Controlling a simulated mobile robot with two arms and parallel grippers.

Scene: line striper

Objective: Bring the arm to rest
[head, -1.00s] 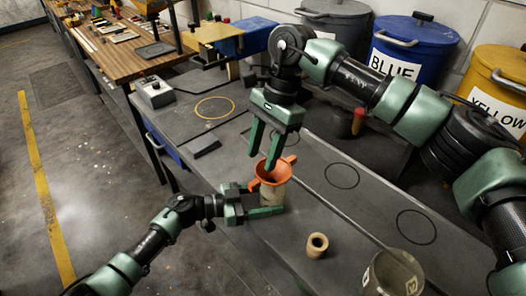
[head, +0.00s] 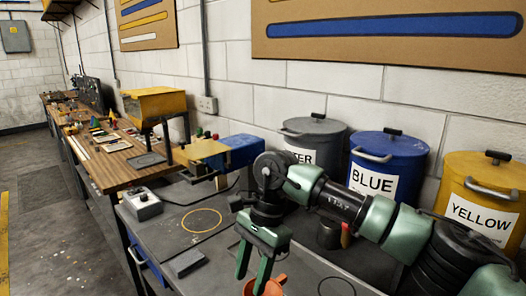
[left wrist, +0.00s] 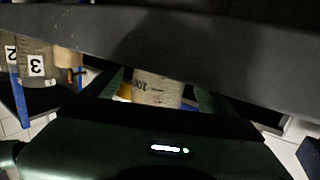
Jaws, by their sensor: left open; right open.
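My right gripper (head: 252,268) is open, pointing down over the bench, with nothing seen between its fingers. The orange funnel (head: 272,286) shows just beside and below its fingertips at the bottom edge of the head view, mostly cut off. My left gripper (left wrist: 155,98) is out of the head view. In the left wrist view it is open, and a pale graduated container (left wrist: 157,88) marked "100" shows between its fingers. Whether the fingers touch it I cannot tell. A dark band hides much of that view.
Grey, blue (head: 385,170) and yellow (head: 480,205) lidded bins stand behind my right arm along the wall. A grey control box (head: 143,204) and a dark block (head: 187,262) are on the bench (head: 165,235). Containers labelled "3" (left wrist: 36,66) and "2" show in the left wrist view.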

